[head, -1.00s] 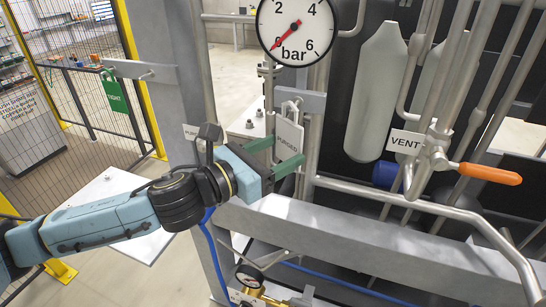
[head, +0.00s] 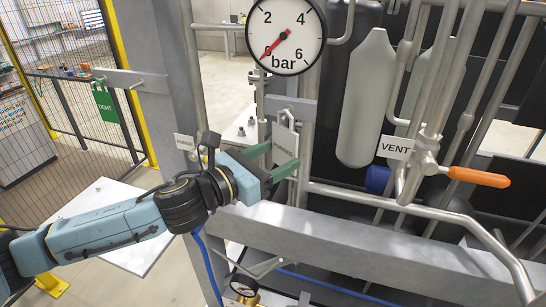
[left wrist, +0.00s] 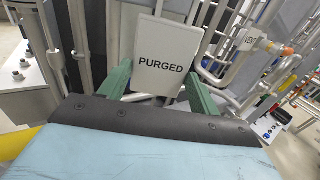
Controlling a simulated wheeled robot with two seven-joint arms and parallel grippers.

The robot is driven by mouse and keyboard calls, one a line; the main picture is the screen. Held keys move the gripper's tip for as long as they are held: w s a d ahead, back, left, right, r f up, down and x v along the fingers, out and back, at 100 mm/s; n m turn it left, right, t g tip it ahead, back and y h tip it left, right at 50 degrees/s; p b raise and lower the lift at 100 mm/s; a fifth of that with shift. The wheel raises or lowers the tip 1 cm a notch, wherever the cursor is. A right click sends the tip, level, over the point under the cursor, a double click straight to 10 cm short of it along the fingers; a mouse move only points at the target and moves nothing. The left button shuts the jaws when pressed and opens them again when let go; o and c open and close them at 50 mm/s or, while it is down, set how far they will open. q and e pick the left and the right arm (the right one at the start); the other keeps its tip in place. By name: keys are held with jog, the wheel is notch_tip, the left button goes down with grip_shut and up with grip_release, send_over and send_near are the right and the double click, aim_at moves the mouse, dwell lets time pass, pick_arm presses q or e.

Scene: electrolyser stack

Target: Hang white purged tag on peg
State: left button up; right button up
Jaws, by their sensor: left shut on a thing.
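The white PURGED tag (head: 285,142) hangs upright in my left gripper (head: 272,163), whose green fingers are shut on it. In the left wrist view the tag (left wrist: 162,62) faces me between the two fingers (left wrist: 160,88). Its top loop shows in the head view just in front of a grey bracket plate (head: 303,107) on the frame. A peg there is too small and overlapped to make out clearly, and I cannot tell whether the loop touches it. My right gripper is out of view.
A pressure gauge (head: 285,36) stands above the tag. A green TIGHT tag (head: 105,103) hangs from another bracket (head: 140,78) at left. Pipes, a VENT label (head: 396,148) and an orange valve handle (head: 478,177) lie to the right. A grey beam (head: 350,240) runs below.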

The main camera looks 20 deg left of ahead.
pick_arm(q)
jog(key=o, duration=1)
jog(key=shift+b+v, duration=0.65)
jog(key=shift+v, duration=6)
